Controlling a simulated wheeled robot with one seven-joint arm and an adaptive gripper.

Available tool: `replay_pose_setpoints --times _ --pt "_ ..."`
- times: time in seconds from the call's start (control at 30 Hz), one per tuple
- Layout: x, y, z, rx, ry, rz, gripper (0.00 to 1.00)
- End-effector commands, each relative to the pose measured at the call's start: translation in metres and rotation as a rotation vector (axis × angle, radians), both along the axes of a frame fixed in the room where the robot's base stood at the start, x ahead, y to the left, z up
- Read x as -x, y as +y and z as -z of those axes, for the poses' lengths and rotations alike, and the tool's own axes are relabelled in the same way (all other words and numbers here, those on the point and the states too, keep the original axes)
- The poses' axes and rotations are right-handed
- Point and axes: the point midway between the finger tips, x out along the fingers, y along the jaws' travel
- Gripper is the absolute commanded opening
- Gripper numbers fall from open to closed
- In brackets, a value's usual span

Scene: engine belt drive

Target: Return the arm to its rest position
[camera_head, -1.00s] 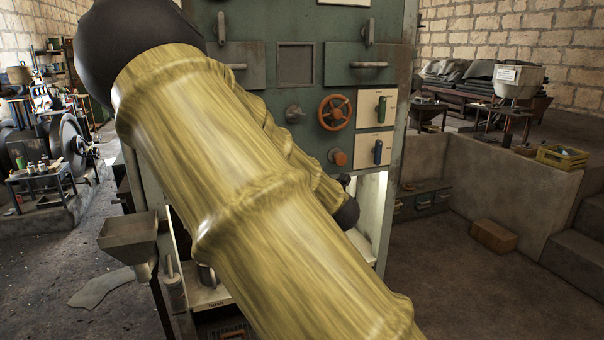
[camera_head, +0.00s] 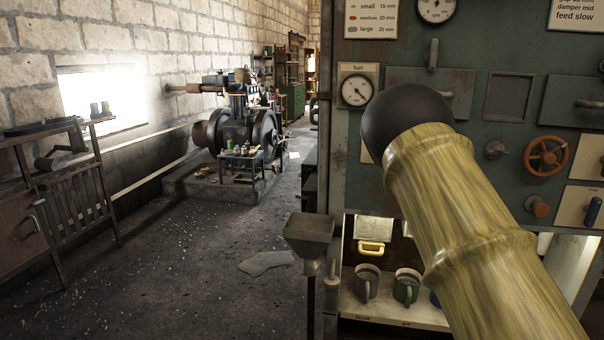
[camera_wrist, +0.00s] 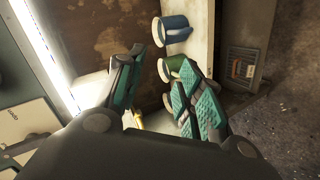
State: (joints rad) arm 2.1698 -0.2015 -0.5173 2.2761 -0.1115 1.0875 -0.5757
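My arm (camera_head: 460,205), in a tan, bamboo-like cover with a dark rounded joint, crosses the right side of the head view in front of the green machine panel. My gripper shows only in the wrist view (camera_wrist: 150,62). Its two teal-padded fingers are apart and nothing is held between them. Beyond the fingertips in that view are a blue mug (camera_wrist: 176,29) and a green mug (camera_wrist: 176,68). The right finger covers part of the green mug. The gripper does not show in the head view.
The machine panel (camera_head: 400,60) carries a fuel gauge (camera_head: 357,90) and an orange handwheel (camera_head: 546,157). Below, a grey mug (camera_head: 366,283) and a green mug (camera_head: 405,287) stand on a shelf. A hopper (camera_head: 309,232) stands at its left. An engine (camera_head: 243,125) is farther back.

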Motion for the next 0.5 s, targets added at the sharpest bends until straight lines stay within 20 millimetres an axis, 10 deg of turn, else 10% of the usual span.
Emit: replay_pose_setpoints --times 0.2,0.5 --pt "0.074 0.038 0.098 -0.235 0.19 0.144 0.37" --pt "0.2 0.107 0.193 -0.516 0.455 0.389 0.37"
